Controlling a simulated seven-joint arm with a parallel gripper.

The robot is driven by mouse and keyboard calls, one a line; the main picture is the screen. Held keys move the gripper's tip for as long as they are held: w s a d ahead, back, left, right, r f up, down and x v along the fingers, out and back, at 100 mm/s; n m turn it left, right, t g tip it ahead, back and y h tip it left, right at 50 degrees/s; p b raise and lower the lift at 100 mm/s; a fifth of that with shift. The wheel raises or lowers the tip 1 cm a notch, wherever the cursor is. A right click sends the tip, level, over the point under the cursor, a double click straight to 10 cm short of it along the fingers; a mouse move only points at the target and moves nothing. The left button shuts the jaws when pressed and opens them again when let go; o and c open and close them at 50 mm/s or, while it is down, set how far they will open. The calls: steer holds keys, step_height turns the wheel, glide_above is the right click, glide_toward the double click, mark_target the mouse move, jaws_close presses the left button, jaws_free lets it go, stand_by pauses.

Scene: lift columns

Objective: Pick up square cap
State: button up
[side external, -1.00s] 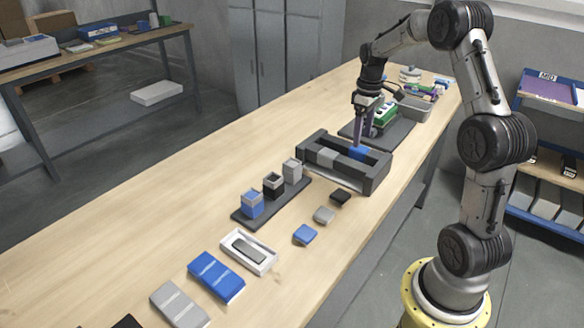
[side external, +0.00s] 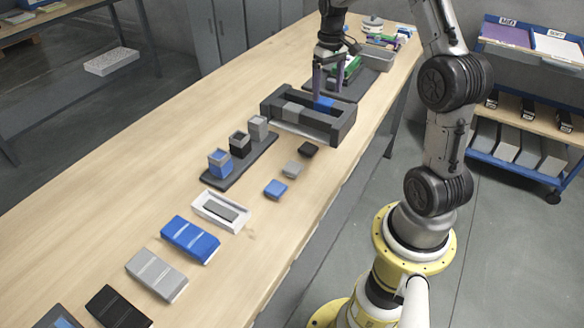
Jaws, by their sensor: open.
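Three small square caps lie apart on the table in front of the columns: a blue cap (side external: 275,188), a grey cap (side external: 292,169) and a black cap (side external: 308,150). Beyond them, a dark base (side external: 226,173) holds a blue column (side external: 220,165), a black column (side external: 239,146) and a grey column (side external: 257,128), all upright. My gripper (side external: 331,91) is open with its fingers pointing down over the far end of a dark open tray (side external: 350,131), away from the caps. A blue block (side external: 324,103) sits in that tray by the fingers; contact with it is unclear.
A white box (side external: 203,203) with a dark piece inside, a blue case (side external: 190,240), a grey case (side external: 156,275) and a black case (side external: 118,306) line the near table. A dark mat with gear stands behind the tray. The table's left side is clear.

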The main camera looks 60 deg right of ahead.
steer(key=s+a+r+m, duration=0.1)
steer(key=a+r+m, duration=0.1)
steer(key=a+m, duration=0.55)
steer(key=s+a+r+m, duration=0.1)
steer(key=a+r+m, duration=0.1)
steer(key=a+m, duration=0.55)
steer(key=n, duration=0.2)
glide_above(293, 167)
steer(key=f, duration=0.5)
steer(key=shift+d+f, duration=0.35)
steer(key=shift+a+f, duration=0.2)
steer(key=shift+f, duration=1.2)
steer(key=shift+a+f, duration=0.15)
steer(key=shift+f, duration=1.2)
jaws_close()
